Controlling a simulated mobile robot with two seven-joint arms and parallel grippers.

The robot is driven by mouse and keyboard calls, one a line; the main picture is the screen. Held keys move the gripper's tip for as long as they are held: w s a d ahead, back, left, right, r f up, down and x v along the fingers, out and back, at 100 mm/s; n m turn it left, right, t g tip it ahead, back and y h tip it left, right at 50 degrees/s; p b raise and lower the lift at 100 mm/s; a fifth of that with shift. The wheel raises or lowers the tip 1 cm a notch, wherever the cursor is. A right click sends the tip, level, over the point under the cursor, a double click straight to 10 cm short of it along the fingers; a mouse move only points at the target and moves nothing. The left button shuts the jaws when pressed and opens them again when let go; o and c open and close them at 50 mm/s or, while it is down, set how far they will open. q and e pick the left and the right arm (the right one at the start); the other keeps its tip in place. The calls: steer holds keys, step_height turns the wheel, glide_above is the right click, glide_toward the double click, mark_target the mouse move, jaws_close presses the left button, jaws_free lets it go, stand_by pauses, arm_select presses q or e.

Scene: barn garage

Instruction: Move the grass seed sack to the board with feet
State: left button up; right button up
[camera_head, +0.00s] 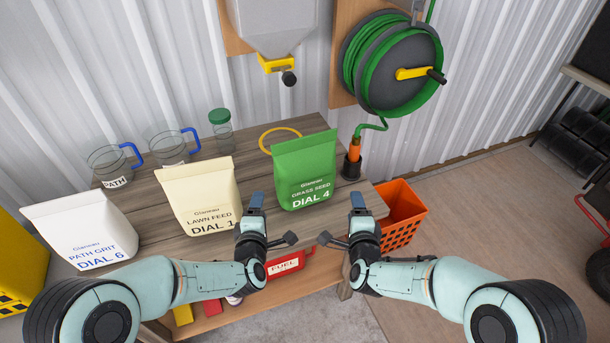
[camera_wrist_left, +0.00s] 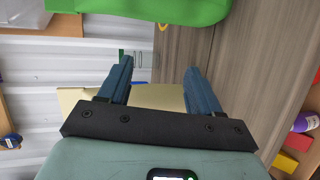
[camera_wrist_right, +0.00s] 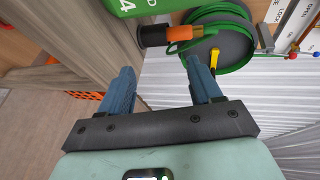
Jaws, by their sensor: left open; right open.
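The green grass seed sack (camera_head: 304,170), marked DIAL 4, stands upright on the wooden bench (camera_head: 150,213) near its front right. It also shows at the top edge of the left wrist view (camera_wrist_left: 150,10) and of the right wrist view (camera_wrist_right: 135,6). My left gripper (camera_head: 256,200) is open and empty, just left of the sack's lower front. My right gripper (camera_head: 357,201) is open and empty, just right of it. Neither visibly touches the sack. I cannot make out a separate board with feet in these views.
A cream lawn feed sack (camera_head: 198,197) and white path grit sack (camera_head: 82,230) stand to the left. A hose nozzle (camera_head: 353,158) stands right; an orange crate (camera_head: 402,213) sits beyond the bench.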

arm_select(q)
steer(key=x, duration=1.4)
steer(key=shift+f, duration=0.1)
arm_select(e)
steer(key=x, duration=1.4)
steer(key=shift+f, duration=0.1)
arm_select(q)
steer(key=shift+w+d, duration=0.15)
arm_select(e)
steer(key=shift+w+a, duration=0.15)
steer(key=shift+a, duration=0.6)
arm_select(q)
steer(key=shift+d, duration=0.1)
